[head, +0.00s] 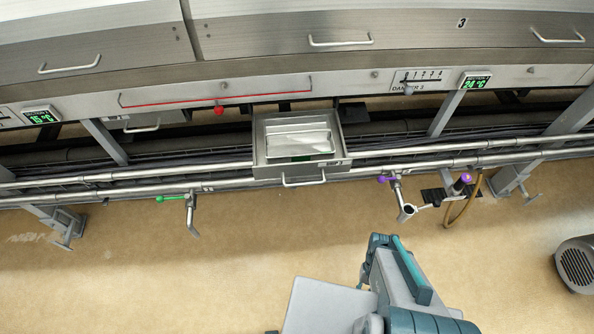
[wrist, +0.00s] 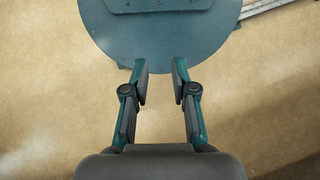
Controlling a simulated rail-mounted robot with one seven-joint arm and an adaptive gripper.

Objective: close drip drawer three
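The drip drawer (head: 265,172) under panel number 3 is a steel box pulled out from beneath the hood in the head view. It sits level with the pipes, and its front bar handle (head: 303,184) faces me. My gripper (wrist: 160,68) shows in the wrist view with its two fingers apart and nothing between them. In the head view only part of my arm shows at the bottom, well in front of the drawer and to its right. The fingertips cannot be made out there. The drawer does not show in the wrist view.
Steel pipes (head: 100,188) run along the hood's front. A green-handled valve (head: 190,210) hangs left of the drawer, a purple-handled valve (head: 398,195) right of it. A grey motor-like unit (head: 577,264) stands at the far right. The tan floor (head: 150,270) is mostly clear.

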